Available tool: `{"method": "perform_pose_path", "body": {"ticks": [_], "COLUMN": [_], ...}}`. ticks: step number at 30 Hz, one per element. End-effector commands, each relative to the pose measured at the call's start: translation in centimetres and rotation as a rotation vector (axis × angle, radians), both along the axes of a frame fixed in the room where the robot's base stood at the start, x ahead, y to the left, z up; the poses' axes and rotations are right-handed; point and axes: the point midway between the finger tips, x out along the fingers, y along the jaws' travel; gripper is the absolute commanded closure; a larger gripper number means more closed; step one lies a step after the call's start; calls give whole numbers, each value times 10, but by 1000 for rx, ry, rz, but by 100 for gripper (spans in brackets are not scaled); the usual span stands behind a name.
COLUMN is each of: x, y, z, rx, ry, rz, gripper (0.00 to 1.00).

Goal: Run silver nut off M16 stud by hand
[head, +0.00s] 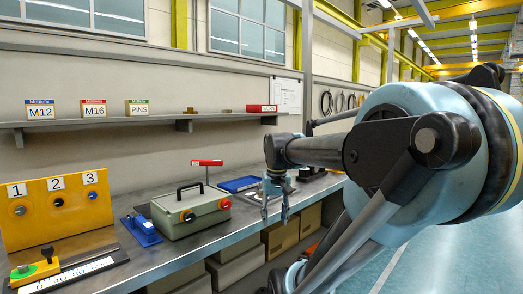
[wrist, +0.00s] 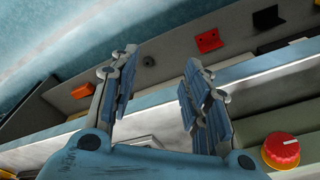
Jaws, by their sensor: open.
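My gripper (head: 275,212) hangs open and empty beside the front edge of the steel bench, to the right of the grey-green box. In the wrist view its two ridged fingers (wrist: 160,80) are spread apart with nothing between them. I cannot make out the silver nut or the M16 stud for certain in either view. A label reading M16 (head: 93,109) stands on the wall shelf, between the M12 and PINS labels. A small dark round part (wrist: 149,61) shows beyond the fingers in the wrist view; I cannot tell what it is.
A blue tray (head: 240,184) lies behind my gripper. Cardboard boxes (head: 280,238) sit below.

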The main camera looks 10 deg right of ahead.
Motion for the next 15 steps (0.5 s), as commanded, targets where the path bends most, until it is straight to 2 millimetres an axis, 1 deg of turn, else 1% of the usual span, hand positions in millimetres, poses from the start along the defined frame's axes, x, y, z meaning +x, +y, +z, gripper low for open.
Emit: {"method": "perform_pose_path", "body": {"ticks": [1, 6, 11, 15], "x": [16, 64, 110, 152], "y": [0, 0, 0, 0], "z": [17, 65, 104, 135], "rx": [2, 5, 8, 9], "ry": [7, 34, 58, 79], "rz": [-9, -39, -68, -92], "gripper": [57, 57, 57, 57]}}
